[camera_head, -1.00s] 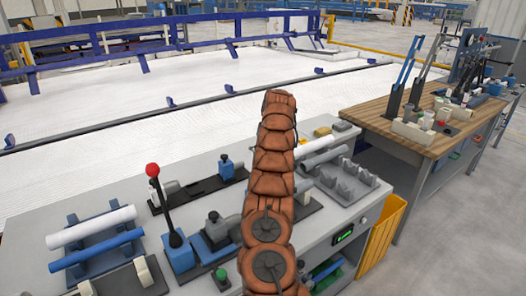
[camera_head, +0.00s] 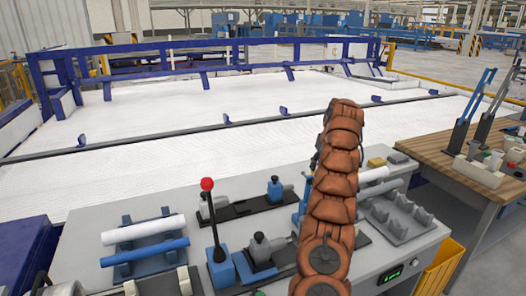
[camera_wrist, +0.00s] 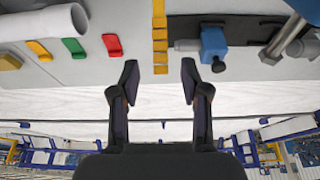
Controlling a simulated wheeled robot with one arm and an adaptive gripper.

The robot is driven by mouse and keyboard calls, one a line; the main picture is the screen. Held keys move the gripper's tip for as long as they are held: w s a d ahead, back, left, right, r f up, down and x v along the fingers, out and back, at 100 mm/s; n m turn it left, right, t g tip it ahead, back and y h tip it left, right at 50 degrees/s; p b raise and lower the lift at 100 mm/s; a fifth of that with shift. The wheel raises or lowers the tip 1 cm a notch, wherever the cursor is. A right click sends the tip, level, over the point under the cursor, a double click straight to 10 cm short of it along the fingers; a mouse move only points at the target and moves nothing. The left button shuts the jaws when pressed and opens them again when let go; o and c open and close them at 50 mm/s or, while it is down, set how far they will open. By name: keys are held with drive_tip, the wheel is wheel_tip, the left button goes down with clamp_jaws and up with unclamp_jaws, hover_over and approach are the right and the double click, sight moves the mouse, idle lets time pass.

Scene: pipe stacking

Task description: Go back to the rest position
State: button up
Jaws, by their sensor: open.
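My gripper (camera_wrist: 159,66) is open and empty in the wrist view, its two dark fingers spread apart. It is hidden in the head view, where my brown-covered arm reaches over the grey worktable (camera_head: 95,225). A white pipe (camera_head: 150,228) and a blue pipe (camera_head: 145,251) lie side by side on a blue rack at the table's left. Another white pipe (camera_head: 374,174) lies right of my arm, partly hidden by it. A white pipe end (camera_wrist: 45,20) also shows at the upper left of the wrist view.
A red-knobbed lever (camera_head: 207,185) stands up from the table beside blue clamps. A grey notched holder (camera_head: 402,215) lies right of my arm. A wooden bench (camera_head: 440,165) stands at the right. The white floor area (camera_head: 230,110) behind the table is clear.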

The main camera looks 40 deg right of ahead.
drive_tip(key=w+a+r+y, duration=0.1)
drive_tip(key=w+a+r, duration=0.1)
drive_tip(key=a, duration=0.3)
drive_tip(key=w+a+r, duration=0.2)
drive_tip(key=a, duration=0.3)
drive_tip(key=s+a+r+n+g+y, duration=0.1)
drive_tip(key=s+a+r, duration=0.1)
drive_tip(key=a, duration=0.8)
drive_tip(key=s+a+r, duration=0.2)
drive_tip(key=s+a, duration=0.1)
drive_tip(key=a, duration=0.7)
drive_tip(key=s+a+r+n+g+y, duration=0.1)
drive_tip(key=s+a, duration=0.1)
drive_tip(key=a, duration=0.8)
drive_tip(key=s+a+f+g, duration=0.2)
drive_tip(key=s+a, duration=1)
drive_tip(key=s, duration=0.2)
drive_tip(key=s+a+f+h, duration=0.1)
drive_tip(key=s+a+f, duration=0.1)
drive_tip(key=s, duration=0.8)
drive_tip(key=s+a+f+n+g+h, duration=0.1)
drive_tip(key=s+f, duration=0.4)
drive_tip(key=s, duration=0.6)
drive_tip(key=shift+a, duration=0.65)
